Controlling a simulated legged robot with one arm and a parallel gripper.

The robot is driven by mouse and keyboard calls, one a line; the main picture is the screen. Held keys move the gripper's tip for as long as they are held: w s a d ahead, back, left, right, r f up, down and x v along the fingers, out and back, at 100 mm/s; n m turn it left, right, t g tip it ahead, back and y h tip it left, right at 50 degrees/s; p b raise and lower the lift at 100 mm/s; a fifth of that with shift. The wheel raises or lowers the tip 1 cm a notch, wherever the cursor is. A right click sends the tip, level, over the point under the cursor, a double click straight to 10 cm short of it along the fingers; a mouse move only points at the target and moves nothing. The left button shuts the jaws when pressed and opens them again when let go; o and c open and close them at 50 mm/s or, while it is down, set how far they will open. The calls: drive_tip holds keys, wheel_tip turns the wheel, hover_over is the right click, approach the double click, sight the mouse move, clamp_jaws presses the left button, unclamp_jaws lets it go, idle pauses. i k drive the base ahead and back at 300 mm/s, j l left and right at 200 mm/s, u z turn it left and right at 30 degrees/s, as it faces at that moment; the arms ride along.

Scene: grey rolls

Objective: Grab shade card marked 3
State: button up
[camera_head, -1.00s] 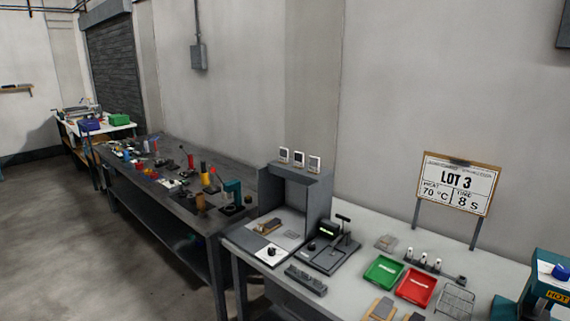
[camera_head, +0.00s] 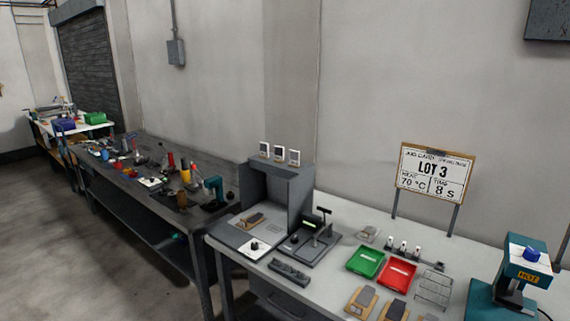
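Three small white-framed cards with grey faces stand in a row on top of the grey booth (camera_head: 282,190): a left card (camera_head: 264,149), a middle card (camera_head: 279,154) and a right card (camera_head: 294,157). Their markings are too small to read, so I cannot tell which one is marked 3. A sign board (camera_head: 435,174) on two posts reads LOT 3, 70 °C and 8 S. My gripper is not in view.
The light bench holds a green tray (camera_head: 366,262), a red tray (camera_head: 398,274), a black device (camera_head: 312,238), a wire rack (camera_head: 433,288) and a teal press (camera_head: 521,270). A dark bench (camera_head: 150,160) with many tools runs left. Open floor (camera_head: 90,250) lies at the lower left.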

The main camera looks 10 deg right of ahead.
sight(279, 151)
drive_tip(key=i+j+z, duration=0.1)
drive_tip(key=i, duration=0.4)
drive_tip(key=i+j+z, duration=0.1)
drive_tip(key=i+j, duration=0.25)
drive_tip(key=i, duration=0.15)
drive_tip(key=i+j+z, duration=0.1)
drive_tip(key=i+j, duration=0.15)
drive_tip(key=i, duration=0.2)
drive_tip(key=i+j+z, duration=0.1)
drive_tip(key=i+j, duration=0.2)
drive_tip(key=i, duration=0.2)
